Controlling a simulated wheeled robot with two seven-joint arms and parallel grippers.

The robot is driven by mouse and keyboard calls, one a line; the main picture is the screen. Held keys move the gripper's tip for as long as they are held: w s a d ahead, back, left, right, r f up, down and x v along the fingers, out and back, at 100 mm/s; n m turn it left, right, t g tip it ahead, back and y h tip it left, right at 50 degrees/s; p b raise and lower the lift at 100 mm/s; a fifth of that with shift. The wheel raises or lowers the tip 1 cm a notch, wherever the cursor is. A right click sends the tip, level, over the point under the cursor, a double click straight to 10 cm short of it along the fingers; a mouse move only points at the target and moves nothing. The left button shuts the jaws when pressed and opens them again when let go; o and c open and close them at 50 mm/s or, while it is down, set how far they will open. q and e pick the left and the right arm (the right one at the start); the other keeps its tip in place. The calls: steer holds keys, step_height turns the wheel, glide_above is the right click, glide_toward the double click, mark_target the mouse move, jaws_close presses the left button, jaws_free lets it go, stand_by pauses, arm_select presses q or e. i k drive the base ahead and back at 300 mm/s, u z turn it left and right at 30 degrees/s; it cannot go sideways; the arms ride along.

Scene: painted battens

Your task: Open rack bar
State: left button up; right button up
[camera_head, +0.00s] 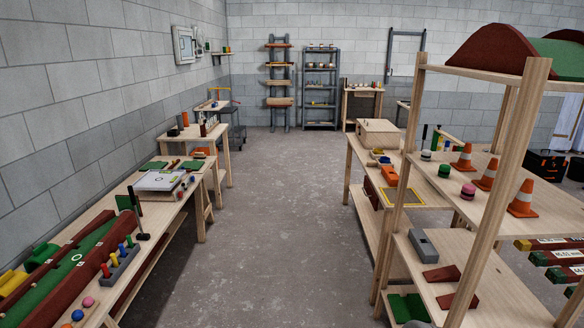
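Several painted battens with white labels (552,243) stick out at the lower right edge, stacked one above another, with red, green and yellow ends. Most of their length and whatever holds them is cut off by the picture's edge. I cannot make out a rack bar there, or whether one is open or shut. A grey upright rack (271,67) with wooden boards stands at the far wall, too small to show a bar clearly. Neither of my grippers is in view.
A wooden shelf unit (484,200) with orange cones (523,200) stands close on the right, before a bench (357,152). A long workbench (183,208) lines the left wall. The concrete aisle (275,220) between them is clear to the grey shelving (320,72) at the back.

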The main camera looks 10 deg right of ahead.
mark_target(461, 144)
steer(key=u, duration=0.2)
steer(key=i, duration=2.05)
steer(key=z, duration=0.9)
steer(key=i, duration=1.5)
steer(key=z, duration=1.4)
steer(key=i, duration=0.35)
steer(key=z, duration=0.2)
